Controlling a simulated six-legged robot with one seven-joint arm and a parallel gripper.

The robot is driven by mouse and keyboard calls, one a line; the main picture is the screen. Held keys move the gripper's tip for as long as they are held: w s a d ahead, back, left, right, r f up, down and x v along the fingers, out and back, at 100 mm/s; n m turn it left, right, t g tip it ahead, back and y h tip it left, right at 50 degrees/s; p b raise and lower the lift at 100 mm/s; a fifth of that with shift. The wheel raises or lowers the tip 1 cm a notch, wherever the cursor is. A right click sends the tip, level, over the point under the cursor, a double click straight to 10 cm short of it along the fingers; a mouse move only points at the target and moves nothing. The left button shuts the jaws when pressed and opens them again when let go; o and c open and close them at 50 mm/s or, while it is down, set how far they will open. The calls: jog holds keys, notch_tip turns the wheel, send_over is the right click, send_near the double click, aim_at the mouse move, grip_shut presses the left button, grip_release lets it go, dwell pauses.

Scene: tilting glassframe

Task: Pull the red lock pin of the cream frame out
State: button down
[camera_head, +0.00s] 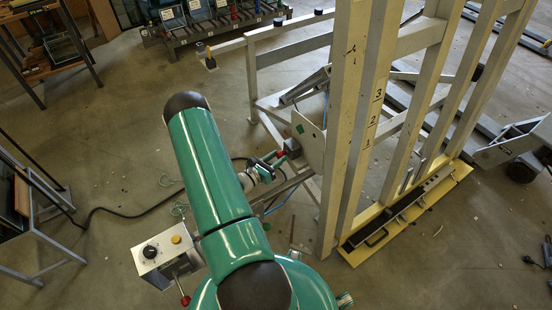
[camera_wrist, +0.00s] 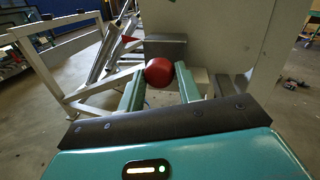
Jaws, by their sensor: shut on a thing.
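The cream frame (camera_head: 345,120) stands upright right of centre in the head view, and its flat side plate (camera_wrist: 222,35) fills the upper right of the wrist view. The red lock pin's round knob (camera_wrist: 159,72) sits between the two fingers of my gripper (camera_wrist: 160,90), in front of a grey block (camera_wrist: 165,47) on the frame. The fingers are shut on the knob. In the head view the red pin (camera_head: 281,154) shows small at my gripper (camera_head: 270,163), beside the frame's plate. The pin's shaft is hidden behind the knob.
A control box (camera_head: 164,252) with a black dial and a red-tipped lever stands left of my arm. A yellow-edged base (camera_head: 360,252) runs under the frame. A dark cable (camera_head: 120,212) lies on the floor at left. A bench with several items (camera_head: 215,30) stands at the back.

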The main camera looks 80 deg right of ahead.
jog(key=shift+w+v, duration=0.3)
jog(key=shift+v, duration=1.2)
jog(key=shift+d, duration=0.15)
jog(key=c, duration=1)
grip_release()
jog(key=v, duration=1.2)
jog(key=shift+r, duration=0.1)
